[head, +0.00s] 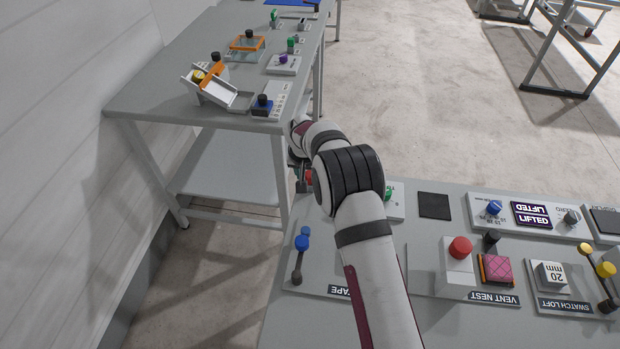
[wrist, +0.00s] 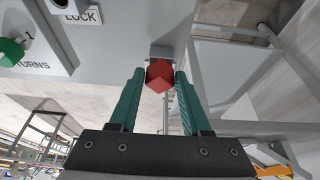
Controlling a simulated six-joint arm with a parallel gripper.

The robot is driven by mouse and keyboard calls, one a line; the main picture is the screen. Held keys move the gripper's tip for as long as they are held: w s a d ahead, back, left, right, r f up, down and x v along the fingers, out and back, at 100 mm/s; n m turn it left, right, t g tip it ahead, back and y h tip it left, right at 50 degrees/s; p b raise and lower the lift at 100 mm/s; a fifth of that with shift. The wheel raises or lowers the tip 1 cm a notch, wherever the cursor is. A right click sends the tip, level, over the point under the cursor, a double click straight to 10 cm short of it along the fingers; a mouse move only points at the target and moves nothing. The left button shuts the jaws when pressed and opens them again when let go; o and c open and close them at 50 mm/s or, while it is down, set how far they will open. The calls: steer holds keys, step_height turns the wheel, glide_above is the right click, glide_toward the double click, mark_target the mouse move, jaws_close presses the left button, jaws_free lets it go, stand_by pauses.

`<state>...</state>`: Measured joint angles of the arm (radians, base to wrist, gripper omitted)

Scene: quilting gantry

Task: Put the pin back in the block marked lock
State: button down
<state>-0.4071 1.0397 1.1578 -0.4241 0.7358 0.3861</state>
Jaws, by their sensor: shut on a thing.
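My gripper (wrist: 158,85) has two green fingers, shut on the red head of a pin (wrist: 160,76). A grey part shows just beyond the red head; I cannot tell whether it is the pin's shank or a holder. The block marked LOCK (wrist: 60,6) is at the top left of the wrist view, cut by the frame edge, with a dark round hole and its label beside it. The gripper is apart from it, near the panel's edge. In the head view my arm hides most of the gripper and the LOCK block; a bit of red (head: 309,178) shows beside the wrist.
A green knob (wrist: 11,51) by a TURNS label is near the LOCK block. In the head view, a blue-knobbed lever (head: 302,243), a red button (head: 460,247) and a pink pad (head: 496,269) stand on the near bench. A second table (head: 150,95) with several fixtures is at the back left.

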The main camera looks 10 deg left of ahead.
mark_target(308, 175)
steer(key=shift+r, duration=2.05)
steer(key=s+d+r, duration=0.5)
steer(key=s+d, duration=0.2)
steer(key=d, duration=0.3)
steer(key=shift+s, duration=0.25)
steer(key=shift+f, duration=2.9)
steer(key=shift+f, duration=1.65)
